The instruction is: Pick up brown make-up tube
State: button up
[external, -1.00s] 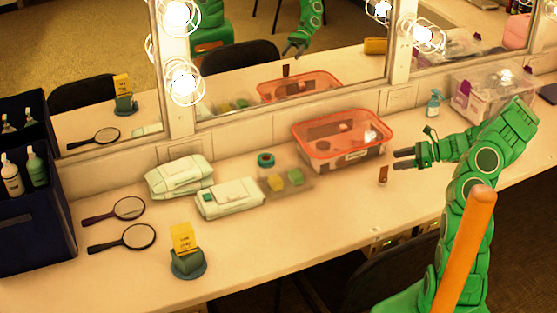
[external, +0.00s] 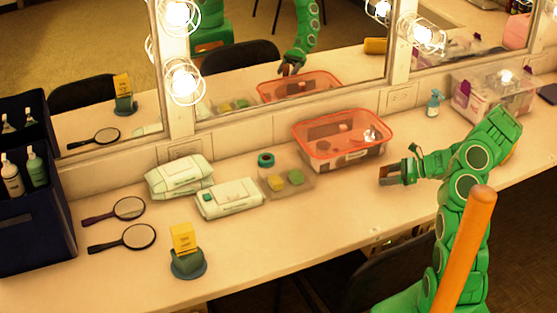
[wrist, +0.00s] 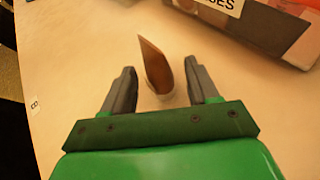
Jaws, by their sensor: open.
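The brown make-up tube (wrist: 155,66) stands on the counter in the wrist view, between the two open fingers of my gripper (wrist: 160,88). There is a gap to each finger, and its lower end is pale. In the external view my gripper (external: 390,175) is low over the counter, right of the red-lidded bin, and the brown tube shows only as a small patch at the fingers, mostly hidden.
The clear bin with a red lid (external: 340,137) stands just left of my gripper, against the mirror wall. A teal spray bottle (external: 433,103) and a clear box (external: 490,95) stand behind my arm. Wipes packs (external: 228,198) lie left.

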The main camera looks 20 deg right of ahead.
aim_at(383, 172)
jog(key=shift+x, duration=1.75)
jog(key=shift+f, duration=0.1)
jog(key=c, duration=1)
jog(key=shift+r, duration=0.85)
jog(key=s+a+r, duration=0.1)
jog(key=s+r, duration=0.2)
jog(key=s, duration=0.1)
jog(key=s+a+r, duration=0.1)
jog(key=s+r, duration=0.3)
jog(key=s, duration=0.1)
jog(key=s+a+r, duration=0.1)
jog(key=s+r, duration=0.3)
jog(key=shift+s+a+r, duration=0.15)
jog(key=shift+s, duration=0.2)
